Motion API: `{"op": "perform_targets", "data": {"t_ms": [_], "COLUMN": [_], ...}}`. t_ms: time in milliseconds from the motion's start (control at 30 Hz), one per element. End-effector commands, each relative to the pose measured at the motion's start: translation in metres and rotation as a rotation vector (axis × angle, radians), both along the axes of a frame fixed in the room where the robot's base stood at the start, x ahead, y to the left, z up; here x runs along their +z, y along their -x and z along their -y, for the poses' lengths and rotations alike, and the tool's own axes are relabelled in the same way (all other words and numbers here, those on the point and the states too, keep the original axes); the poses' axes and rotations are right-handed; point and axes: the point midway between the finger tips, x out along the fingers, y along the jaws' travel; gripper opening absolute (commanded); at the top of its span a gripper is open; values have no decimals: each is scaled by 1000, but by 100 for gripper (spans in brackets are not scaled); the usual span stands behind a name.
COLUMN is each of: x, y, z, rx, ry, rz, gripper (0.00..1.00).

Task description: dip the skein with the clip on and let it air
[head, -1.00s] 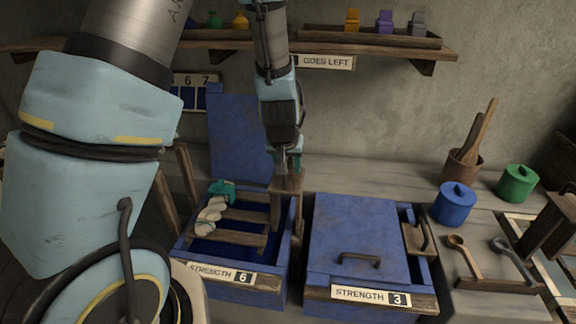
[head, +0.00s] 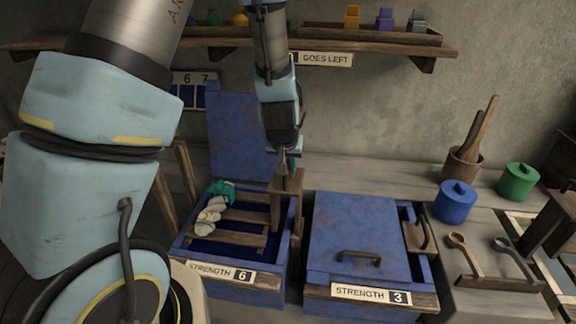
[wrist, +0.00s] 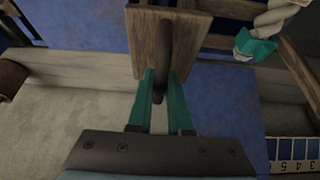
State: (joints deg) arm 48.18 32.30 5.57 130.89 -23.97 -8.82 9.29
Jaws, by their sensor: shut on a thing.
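The off-white skein (head: 210,219) lies on a wooden slatted rack (head: 246,237) in the open blue vat (head: 294,238) labelled STRENGTH 6. The teal clip (head: 224,189) is on the skein's far end. In the wrist view the clip (wrist: 255,46) and part of the skein (wrist: 277,15) show at the upper right. My gripper (wrist: 161,92) is shut on a dark upright handle (wrist: 165,48) on a wooden block (wrist: 185,22) at the vat's right side, apart from the skein. Blue shows below the slats; I cannot tell whether the skein touches liquid.
The open vat's blue lid (head: 240,140) stands upright behind it. A closed blue vat (head: 350,225) labelled STRENGTH 3 stands to the right. A shelf (head: 440,50) runs above.

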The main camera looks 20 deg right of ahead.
Motion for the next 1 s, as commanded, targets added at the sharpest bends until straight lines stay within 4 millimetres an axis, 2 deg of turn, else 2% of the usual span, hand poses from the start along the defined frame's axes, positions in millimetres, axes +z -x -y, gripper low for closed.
{"op": "perform_targets", "data": {"t_ms": [33, 100, 1000], "x": [-11, -18, -104], "y": [-1, -1, -1], "z": [-2, -2, -3], "rx": [3, 4, 5], "ry": [-3, -2, -3], "rz": [-1, -1, -2], "gripper": [0, 0, 0]}}
